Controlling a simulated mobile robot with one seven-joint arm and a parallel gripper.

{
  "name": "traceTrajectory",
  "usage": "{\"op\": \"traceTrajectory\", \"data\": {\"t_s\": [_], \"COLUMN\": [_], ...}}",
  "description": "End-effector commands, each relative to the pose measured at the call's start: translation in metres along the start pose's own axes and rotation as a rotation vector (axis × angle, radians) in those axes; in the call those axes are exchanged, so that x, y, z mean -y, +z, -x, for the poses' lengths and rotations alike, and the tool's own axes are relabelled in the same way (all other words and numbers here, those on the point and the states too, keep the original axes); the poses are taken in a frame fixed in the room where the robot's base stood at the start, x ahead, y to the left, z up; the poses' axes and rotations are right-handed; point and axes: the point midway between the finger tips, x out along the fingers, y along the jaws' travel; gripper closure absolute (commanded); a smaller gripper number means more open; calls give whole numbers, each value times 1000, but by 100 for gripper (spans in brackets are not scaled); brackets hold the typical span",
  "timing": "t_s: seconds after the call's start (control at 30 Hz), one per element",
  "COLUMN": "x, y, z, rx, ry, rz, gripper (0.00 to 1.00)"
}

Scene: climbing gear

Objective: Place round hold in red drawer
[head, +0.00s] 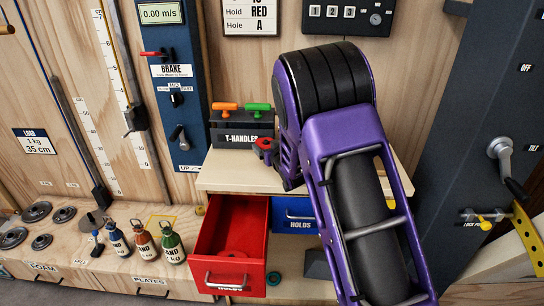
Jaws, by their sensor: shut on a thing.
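The red drawer (256,223) stands pulled out below the counter. A flat, round red shape (238,252) shows on its floor; I cannot tell exactly what it is. My purple arm reaches in from the bottom right and bends over the counter. My gripper (266,156) shows only in part at the arm's far end, left of the purple link, above the drawer's back right. It is shut on a small red thing with a dark centre (265,145), which looks like the round hold. The fingers are mostly hidden.
A blue drawer (294,212) marked HOLDS is beside the red one, partly behind my arm. A black T-handle rack (241,132) stands on the counter. Bottles (145,244) and weight discs (37,211) stand at left. A teal ring (273,278) lies below.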

Motion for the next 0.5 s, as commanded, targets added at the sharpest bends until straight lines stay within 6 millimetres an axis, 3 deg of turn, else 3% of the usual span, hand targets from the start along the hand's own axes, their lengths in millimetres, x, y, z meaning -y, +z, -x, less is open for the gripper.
{"op": "traceTrajectory", "data": {"t_s": [0.3,0.5], "x": [0,0], "y": [35,37], "z": [-11,-12], "rx": [0,-4], "ry": [0,0], "rz": [0,0], "gripper": [86,86]}}
